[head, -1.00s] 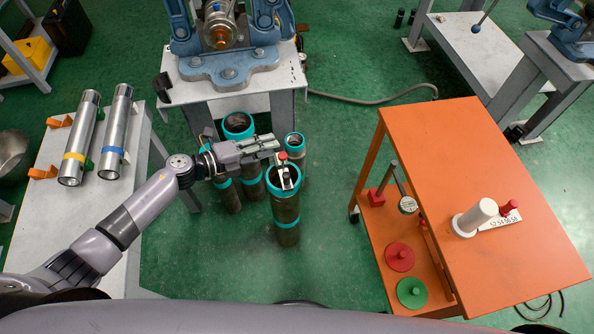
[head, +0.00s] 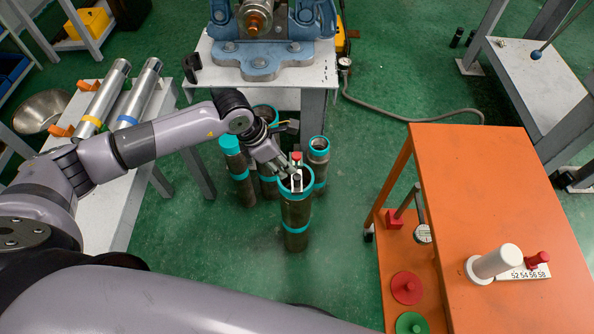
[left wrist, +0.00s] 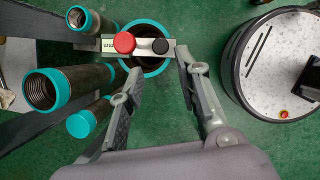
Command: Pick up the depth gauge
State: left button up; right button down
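The depth gauge (head: 297,181) appears to be the metal piece with a red knob at the mouth of the front teal-rimmed pipe (head: 295,212). In the left wrist view the gauge (left wrist: 150,46) is a light bar lying across the teal rim, with a red knob and a black knob on top. My left gripper (head: 284,168) is just above and beside it, tilted down. In the left wrist view the gripper (left wrist: 158,68) has its fingers spread, with the gauge at the fingertips and nothing clearly held. My right gripper is not in view.
Several other teal-banded pipes (head: 319,150) stand close behind and left. A vise bench (head: 215,62) is behind them. Green floor is clear between the front pipe and the cart.

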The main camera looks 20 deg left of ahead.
aim_at(297, 176)
pick_arm(q)
jog(key=x, duration=1)
jog(key=shift+d, duration=0.1)
jog(key=shift+s, duration=0.1)
jog(key=shift+c, duration=0.3)
grip_shut()
jog(key=shift+r, duration=0.1)
